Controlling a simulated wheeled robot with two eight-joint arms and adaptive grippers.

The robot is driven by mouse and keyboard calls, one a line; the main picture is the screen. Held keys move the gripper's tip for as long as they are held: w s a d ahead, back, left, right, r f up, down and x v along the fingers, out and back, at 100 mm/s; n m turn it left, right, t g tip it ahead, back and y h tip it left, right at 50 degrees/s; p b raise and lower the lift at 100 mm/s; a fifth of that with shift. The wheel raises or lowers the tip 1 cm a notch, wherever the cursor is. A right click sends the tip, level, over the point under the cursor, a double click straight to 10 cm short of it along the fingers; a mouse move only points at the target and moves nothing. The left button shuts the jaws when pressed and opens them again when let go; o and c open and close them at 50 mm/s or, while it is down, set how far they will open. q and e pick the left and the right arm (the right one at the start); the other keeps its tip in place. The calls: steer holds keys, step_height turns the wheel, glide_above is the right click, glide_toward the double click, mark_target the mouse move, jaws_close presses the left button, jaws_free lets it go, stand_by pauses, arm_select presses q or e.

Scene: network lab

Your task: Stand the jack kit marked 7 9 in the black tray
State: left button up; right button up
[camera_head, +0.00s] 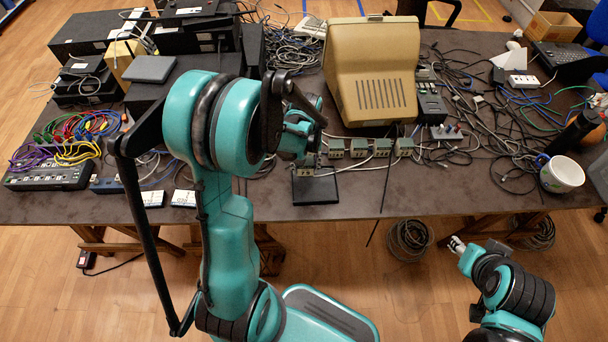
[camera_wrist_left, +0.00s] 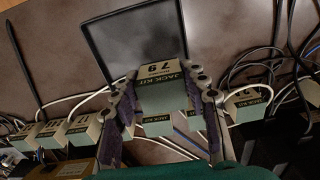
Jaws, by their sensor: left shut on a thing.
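The jack kit marked 7 9 (camera_wrist_left: 162,88) is a small box with a beige label face, held between the fingers of my left gripper (camera_wrist_left: 165,100). The gripper is shut on it. In the head view my left gripper (camera_head: 303,150) is at the far edge of the black tray (camera_head: 318,192), with the kit low at that edge. The wrist view shows the tray (camera_wrist_left: 130,38) as a bare dark square just beyond the kit. I cannot tell whether the kit touches it. My right gripper (camera_head: 456,243) is away at the lower right, its fingers too small to judge.
Several other jack kits (camera_head: 381,147) stand in a row behind and right of the tray, with white cable near them. A beige monitor (camera_head: 375,75) stands behind them. Tangled cables (camera_head: 480,120) cover the right side. A white mug (camera_head: 562,174) stands near the right edge.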

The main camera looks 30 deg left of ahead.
mark_target(303, 172)
arm_select(q)
steer(key=shift+w+a+f, duration=0.1)
steer(key=shift+a+f, duration=0.3)
steer(key=shift+a, duration=0.1)
step_height(303, 172, down, 4)
steer(key=shift+r+b, duration=0.1)
steer(key=shift+b, duration=0.95)
steer(key=shift+r, duration=0.1)
steer(key=shift+f, duration=0.25)
steer(key=o, duration=1.2)
steer(key=shift+r, duration=0.15)
